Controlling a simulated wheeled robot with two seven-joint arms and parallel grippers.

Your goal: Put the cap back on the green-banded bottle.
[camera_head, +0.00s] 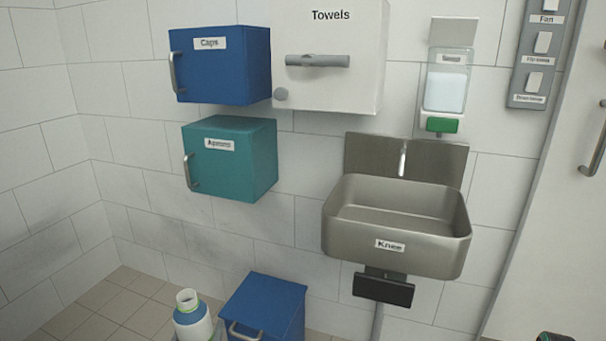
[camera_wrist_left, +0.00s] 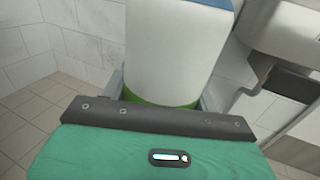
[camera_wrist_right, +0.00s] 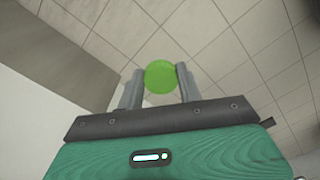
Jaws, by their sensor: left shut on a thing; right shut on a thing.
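The bottle (camera_head: 191,318) is at the bottom of the head view, upright, with a blue shoulder and an open white neck without a cap. In the left wrist view the white bottle body (camera_wrist_left: 172,55) fills the middle, with a green band (camera_wrist_left: 160,99) low on it. My left gripper (camera_wrist_left: 165,88) is shut around the bottle near this band, one finger on each side. My right gripper (camera_wrist_right: 158,76) is shut on a round green cap (camera_wrist_right: 160,77), held between its fingertips and apart from the bottle.
A steel sink (camera_head: 396,232) with a knee plate (camera_head: 383,289) hangs on the wall. A blue bin (camera_head: 268,304) stands right of the bottle. Wall boxes for caps (camera_head: 222,70), aprons (camera_head: 245,160) and towels (camera_head: 350,85) hang above. Tiled floor (camera_head: 128,290) is clear at left.

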